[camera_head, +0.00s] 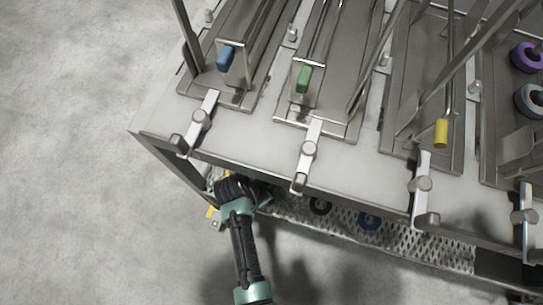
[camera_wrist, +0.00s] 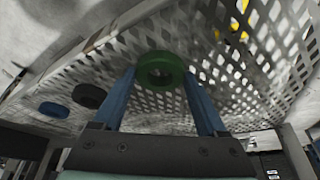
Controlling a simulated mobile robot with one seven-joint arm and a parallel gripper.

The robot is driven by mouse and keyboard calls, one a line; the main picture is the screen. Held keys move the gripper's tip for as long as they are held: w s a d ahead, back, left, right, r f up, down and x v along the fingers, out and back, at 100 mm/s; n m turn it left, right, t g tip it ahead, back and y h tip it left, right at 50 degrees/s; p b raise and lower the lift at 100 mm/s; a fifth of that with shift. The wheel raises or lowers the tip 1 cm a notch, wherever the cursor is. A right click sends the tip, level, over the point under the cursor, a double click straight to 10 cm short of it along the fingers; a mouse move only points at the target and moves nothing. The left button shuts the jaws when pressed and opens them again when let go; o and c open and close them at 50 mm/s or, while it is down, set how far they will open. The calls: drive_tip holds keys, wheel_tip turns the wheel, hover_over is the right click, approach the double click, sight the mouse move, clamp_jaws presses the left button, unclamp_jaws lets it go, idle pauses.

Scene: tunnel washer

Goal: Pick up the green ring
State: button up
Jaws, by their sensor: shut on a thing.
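The green ring (camera_wrist: 160,58) is between the two blue fingers of my gripper (camera_wrist: 161,76) in the wrist view. The fingers touch it from both sides, and its hole faces the camera. Behind it is the perforated metal shelf (camera_wrist: 115,68); I cannot tell whether the ring still touches it. In the head view my arm reaches under the front edge of the steel counter, so the fingertips and the green ring are not clearly visible there.
A black ring (camera_wrist: 88,95) and a blue ring (camera_wrist: 54,110) lie on the shelf nearby. Above, the counter (camera_head: 255,140) overhangs the shelf (camera_head: 400,238) and carries clamps and colored handles. Purple (camera_head: 519,58) and gray (camera_head: 523,98) rings hang at right. Floor at left is clear.

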drive_tip(key=shift+r, duration=0.1)
drive_tip(key=shift+r+p, duration=0.3)
drive_tip(key=shift+r, duration=0.25)
drive_tip(key=p+v, duration=0.1)
drive_tip(key=v, duration=0.1)
drive_tip(key=shift+s+a+r, duration=0.1)
drive_tip(key=shift+r, duration=0.1)
drive_tip(key=s+a, duration=1)
drive_tip(key=a, duration=0.3)
drive_tip(key=shift+s+a, duration=0.15)
drive_tip(key=shift+s, duration=0.1)
